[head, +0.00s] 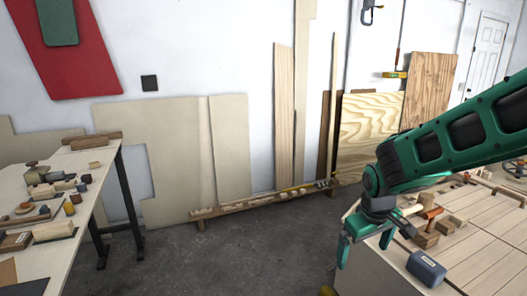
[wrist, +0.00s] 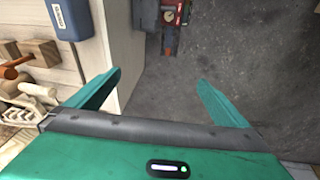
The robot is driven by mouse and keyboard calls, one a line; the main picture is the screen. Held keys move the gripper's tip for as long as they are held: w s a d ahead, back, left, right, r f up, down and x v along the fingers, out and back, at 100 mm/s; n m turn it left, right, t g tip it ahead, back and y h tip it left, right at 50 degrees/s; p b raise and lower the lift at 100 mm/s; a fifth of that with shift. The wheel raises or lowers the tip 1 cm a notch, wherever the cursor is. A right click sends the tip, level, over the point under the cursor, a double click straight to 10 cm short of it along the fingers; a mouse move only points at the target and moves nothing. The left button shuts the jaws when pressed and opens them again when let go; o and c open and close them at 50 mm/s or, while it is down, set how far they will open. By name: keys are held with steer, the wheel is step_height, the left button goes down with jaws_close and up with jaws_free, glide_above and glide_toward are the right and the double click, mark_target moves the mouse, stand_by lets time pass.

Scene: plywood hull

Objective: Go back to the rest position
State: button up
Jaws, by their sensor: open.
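My gripper (head: 365,228) is green and hangs at the right of the head view, at the left edge of the plank-topped workbench (head: 475,262). In the wrist view its two fingers (wrist: 160,85) are spread wide with nothing between them. Below the gap are the grey floor and the pale side of the bench. My arm reaches in from the right edge of the head view and hides part of the bench top.
A table (head: 110,170) with several small wooden items stands at left. Boards (head: 228,150) lean on the wall. The concrete floor (head: 240,260) between is clear.

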steer(key=s+d+r+m+t+y, duration=0.1)
steer(key=s+d+r+m+t, duration=0.2)
steer(key=s+r, duration=0.6)
steer(key=s+d+f+m+g, duration=0.1)
steer(key=s+d+m+g, duration=0.2)
steer(key=s+d, duration=0.2)
steer(key=s+d+f+m+g, duration=0.2)
steer(key=s+d+m, duration=0.2)
steer(key=s, duration=0.8)
steer(key=shift+s+d+g, duration=0.3)
steer(key=shift+d+g, duration=0.1)
steer(key=shift+d, duration=0.65)
steer(key=shift+w+f, duration=0.1)
steer(key=shift+w, duration=0.05)
steer(key=shift+w+f, duration=0.2)
steer(key=shift+w, duration=0.3)
steer(key=shift+c, duration=0.4)
